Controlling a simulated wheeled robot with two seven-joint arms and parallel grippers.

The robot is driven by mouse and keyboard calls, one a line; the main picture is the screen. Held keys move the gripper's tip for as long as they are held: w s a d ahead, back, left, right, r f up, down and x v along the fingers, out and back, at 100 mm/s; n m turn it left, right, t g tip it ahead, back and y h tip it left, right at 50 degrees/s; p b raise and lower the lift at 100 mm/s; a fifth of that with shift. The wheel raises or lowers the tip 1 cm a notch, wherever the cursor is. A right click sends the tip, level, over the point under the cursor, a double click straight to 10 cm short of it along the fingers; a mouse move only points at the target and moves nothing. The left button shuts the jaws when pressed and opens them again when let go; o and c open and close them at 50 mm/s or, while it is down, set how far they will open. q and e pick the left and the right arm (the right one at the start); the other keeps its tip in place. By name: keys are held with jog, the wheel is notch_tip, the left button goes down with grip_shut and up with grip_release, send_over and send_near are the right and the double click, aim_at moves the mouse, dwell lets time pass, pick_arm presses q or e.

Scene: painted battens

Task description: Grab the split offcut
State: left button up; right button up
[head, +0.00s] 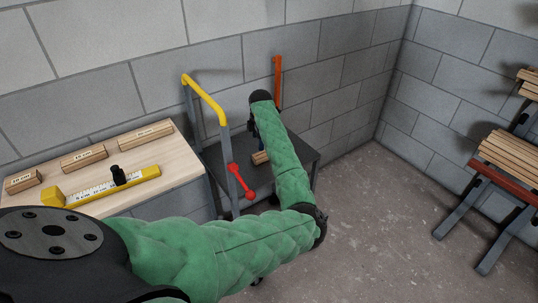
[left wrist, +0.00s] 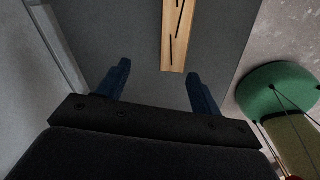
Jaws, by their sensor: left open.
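The split offcut (left wrist: 178,32) is a light wooden piece with dark cracks along it. In the left wrist view it lies on the dark grey cart top, running out of the upper edge. In the head view only a small end of it (head: 259,158) shows beside my green sleeved arm. My left gripper (left wrist: 158,70) is open, its two blue fingers apart and nothing between them. The offcut's near end lies just ahead of the fingertips, nearer the right-hand finger in the picture. In the head view the arm hides most of the gripper. My right gripper is not in view.
A rack with battens (head: 510,155) stands right; floor between is clear.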

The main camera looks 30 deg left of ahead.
aim_at(259, 157)
pick_arm(q)
jog(key=w+d+n, duration=0.1)
jog(key=w+d+n+h, duration=0.1)
jog(key=w+d, duration=0.1)
jog(key=shift+w+r, duration=0.1)
jog(key=shift+w, duration=0.15)
jog(key=shift+w+d, duration=0.2)
jog(key=shift+d, duration=0.05)
jog(key=shift+f+p, duration=0.35)
jog(key=shift+f, duration=1.1)
jog(key=f, duration=0.1)
jog(key=f+p, duration=0.1)
jog(key=f, duration=0.1)
jog(key=f+p, duration=0.1)
jog(key=f, duration=0.1)
jog(key=shift+s+a, duration=0.1)
jog(key=shift+a, duration=0.15)
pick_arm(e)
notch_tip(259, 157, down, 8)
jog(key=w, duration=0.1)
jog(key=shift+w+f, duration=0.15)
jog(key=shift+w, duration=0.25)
pick_arm(q)
jog(key=shift+c, duration=0.3)
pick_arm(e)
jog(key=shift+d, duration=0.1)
pick_arm(q)
jog(key=shift+r, duration=0.1)
jog(key=c, duration=1.1)
